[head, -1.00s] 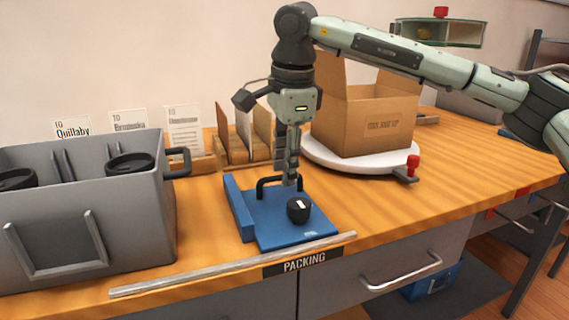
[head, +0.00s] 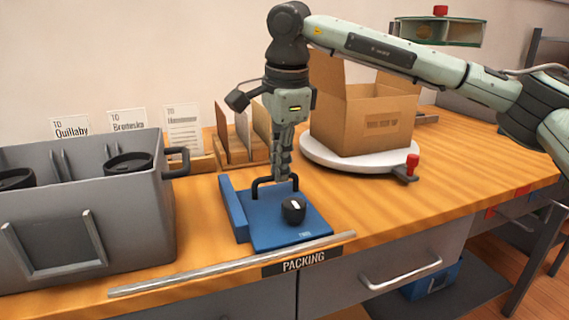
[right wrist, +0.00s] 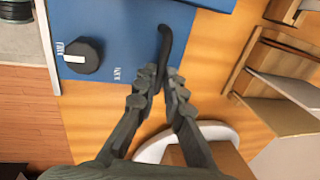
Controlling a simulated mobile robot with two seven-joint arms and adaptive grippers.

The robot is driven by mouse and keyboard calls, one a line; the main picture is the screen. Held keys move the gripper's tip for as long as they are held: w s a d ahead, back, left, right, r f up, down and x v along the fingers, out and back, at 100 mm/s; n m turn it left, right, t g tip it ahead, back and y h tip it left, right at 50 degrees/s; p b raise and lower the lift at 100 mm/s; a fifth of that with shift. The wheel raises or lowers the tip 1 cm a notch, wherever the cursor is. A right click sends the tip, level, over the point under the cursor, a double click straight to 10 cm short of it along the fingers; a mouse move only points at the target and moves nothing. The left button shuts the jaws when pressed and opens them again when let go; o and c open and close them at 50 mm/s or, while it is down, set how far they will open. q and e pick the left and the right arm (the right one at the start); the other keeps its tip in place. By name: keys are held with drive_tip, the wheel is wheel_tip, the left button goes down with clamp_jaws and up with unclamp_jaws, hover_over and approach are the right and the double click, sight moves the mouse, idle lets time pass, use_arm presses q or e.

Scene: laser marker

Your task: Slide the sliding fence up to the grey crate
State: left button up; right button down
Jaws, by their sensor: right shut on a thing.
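The sliding fence (head: 268,229) is a blue plate with a raised left wall, a black knob (head: 293,211) and a black loop handle (head: 262,188). It lies flat on the bench behind the metal rail. The grey crate (head: 120,222) stands to its left, with a strip of bare wood between them. My right gripper (head: 283,176) comes down from above and is shut on the right part of the handle. In the right wrist view its fingers (right wrist: 160,84) close around the black handle (right wrist: 164,44). My left gripper is not in view.
A metal rail (head: 235,265) runs along the bench's front edge. A file rack (head: 243,140) stands behind the fence. An open cardboard box (head: 370,118) sits on a white turntable (head: 345,165) with a red-knobbed lever to the right. Black round items are in the crate.

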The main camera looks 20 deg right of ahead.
sight(228, 191)
drive_tip(key=a, duration=0.9)
drive_tip(key=shift+s+a, duration=0.2)
drive_tip(key=c, duration=1.6)
unclamp_jaws()
drive_tip(key=shift+c, duration=0.2)
drive_tip(key=shift+o, duration=0.2)
wheel_tip(228, 191, up, 12)
drive_tip(key=s, duration=0.2)
drive_tip(key=shift+s, duration=0.15)
drive_tip(key=shift+f, duration=0.1)
